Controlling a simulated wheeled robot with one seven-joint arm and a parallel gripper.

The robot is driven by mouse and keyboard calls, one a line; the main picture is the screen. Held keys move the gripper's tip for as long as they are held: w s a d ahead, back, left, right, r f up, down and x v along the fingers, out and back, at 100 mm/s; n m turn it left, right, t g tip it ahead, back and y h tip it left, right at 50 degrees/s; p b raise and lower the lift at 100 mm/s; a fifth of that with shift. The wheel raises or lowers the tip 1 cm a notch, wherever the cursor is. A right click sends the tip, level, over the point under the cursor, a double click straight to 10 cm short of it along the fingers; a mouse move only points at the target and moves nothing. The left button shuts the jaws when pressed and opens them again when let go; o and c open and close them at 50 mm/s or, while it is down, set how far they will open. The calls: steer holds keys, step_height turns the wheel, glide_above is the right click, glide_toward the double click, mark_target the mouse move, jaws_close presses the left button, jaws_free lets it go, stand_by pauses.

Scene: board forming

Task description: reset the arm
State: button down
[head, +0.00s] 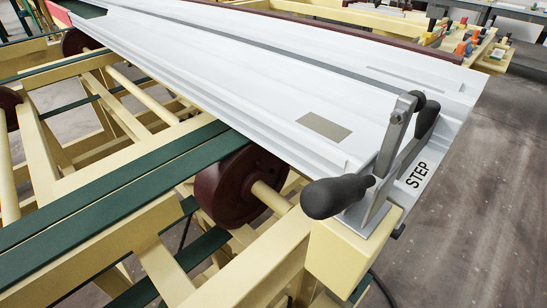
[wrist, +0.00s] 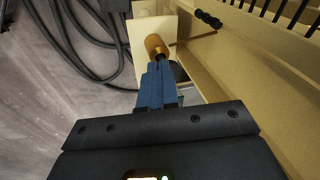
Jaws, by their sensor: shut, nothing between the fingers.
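In the wrist view my gripper (wrist: 158,72) points away from the camera with its two blue fingers together and nothing between them. Just beyond the fingertips is a brass-coloured cylinder (wrist: 155,45) on a cream block (wrist: 158,22). I cannot tell whether the tips touch it. In the head view neither my arm nor my gripper shows.
The head view shows a long white panel (head: 265,88) on a cream frame (head: 165,262) with green strips and a dark red roller (head: 232,190). A lever (head: 390,140) with black handles stands at its near end. Black cables (wrist: 88,40) hang left in the wrist view.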

steer(key=s+d+r+n+t, duration=0.15)
steer(key=s+r+t, duration=0.35)
steer(key=s, duration=0.5)
steer(key=s+d+r+n+t, duration=0.2)
steer(key=s+r, duration=0.2)
steer(key=r, duration=0.7)
steer(key=s+d+r+n+t, duration=0.1)
steer(key=s+d+r+t, duration=0.1)
steer(key=r, duration=0.9)
steer(key=s+d+r+n+t+h, duration=0.1)
steer(key=s+r, duration=0.5)
steer(key=r, duration=0.6)
steer(key=shift+s+d+n+t, duration=0.4)
steer(key=shift+d+n+t, duration=0.55)
steer(key=shift+d, duration=0.25)
